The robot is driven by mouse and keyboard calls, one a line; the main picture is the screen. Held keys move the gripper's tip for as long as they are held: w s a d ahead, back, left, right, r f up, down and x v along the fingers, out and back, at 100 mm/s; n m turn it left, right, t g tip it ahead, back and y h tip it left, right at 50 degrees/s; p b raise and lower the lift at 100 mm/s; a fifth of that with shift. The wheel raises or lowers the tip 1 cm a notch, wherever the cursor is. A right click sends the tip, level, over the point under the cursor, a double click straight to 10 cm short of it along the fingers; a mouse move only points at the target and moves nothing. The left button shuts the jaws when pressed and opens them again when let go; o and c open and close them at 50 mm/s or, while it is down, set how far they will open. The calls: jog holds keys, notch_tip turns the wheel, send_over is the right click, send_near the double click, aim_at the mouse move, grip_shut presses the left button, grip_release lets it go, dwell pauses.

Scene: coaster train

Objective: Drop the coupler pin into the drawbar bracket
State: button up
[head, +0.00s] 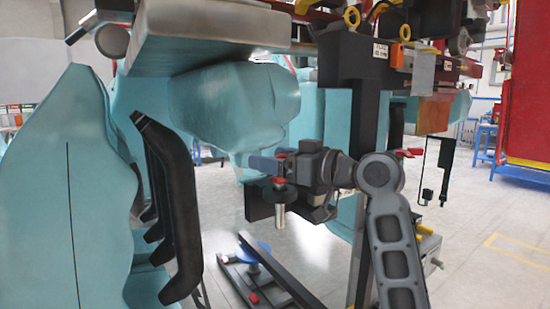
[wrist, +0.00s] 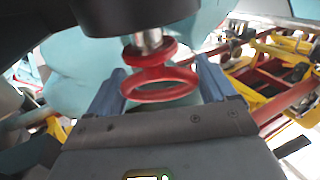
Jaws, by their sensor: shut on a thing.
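The coupler pin has a red ring handle (wrist: 160,90) and a silver shaft (head: 280,216). My gripper (head: 266,164) reaches in from the right, its blue fingers shut on the red handle; in the wrist view the ring sits between them. The shaft points down, roughly upright. A dark round collar (head: 277,194) lies around the pin just under the red part, and bare shaft shows below it. The dark drawbar bracket (head: 257,207) appears beside and behind the pin. I cannot tell whether the collar belongs to the bracket. A dark part also hides the shaft's far end in the wrist view.
A teal car body (head: 240,105) hangs close above and behind the gripper. A black curved restraint (head: 175,210) stands at the left. A dark post (head: 350,90) rises behind my arm. The grey floor (head: 320,260) below is partly clear, with a black rail stand on it.

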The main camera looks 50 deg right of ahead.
jog(key=shift+f, duration=0.25)
jog(key=o, duration=1.2)
jog(key=shift+c, duration=0.2)
jog(key=s, duration=0.7)
jog(key=shift+s+d+b, duration=0.4)
jog(key=shift+s, duration=0.1)
